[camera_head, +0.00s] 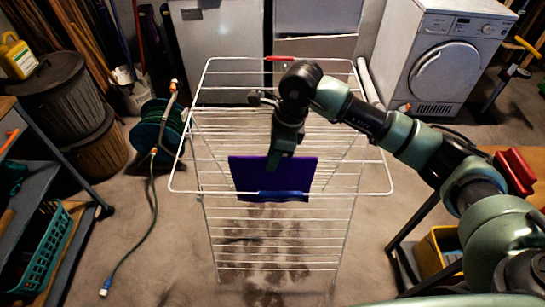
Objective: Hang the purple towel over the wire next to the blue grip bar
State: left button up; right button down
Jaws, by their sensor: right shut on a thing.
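The purple towel (300,174) shows as a flat dark purple rectangle at the near side of the white wire drying rack (205,84). My right gripper (274,166) reaches down from above and is shut on the towel near its upper edge; its fingertips are partly hidden. The blue grip bar (283,196) is on the rack's near rail, right along the towel's lower part. I cannot tell whether the towel lies over a wire or hangs just above it. My left gripper is not in view.
A red grip bar (280,58) is on the rack's far rail. A green hose reel (158,126) stands left of the rack, its hose on the floor. A washing machine (440,65) is at back right, a shelf with a teal basket (40,252) at left.

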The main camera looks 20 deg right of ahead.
jog(key=c, duration=1.4)
grip_release()
jog(key=shift+o, duration=0.2)
jog(key=b+v, duration=0.1)
jog(key=v, duration=0.6)
jog(key=shift+d+r, duration=0.1)
jog(key=shift+r, duration=0.25)
jog(key=shift+s, duration=0.1)
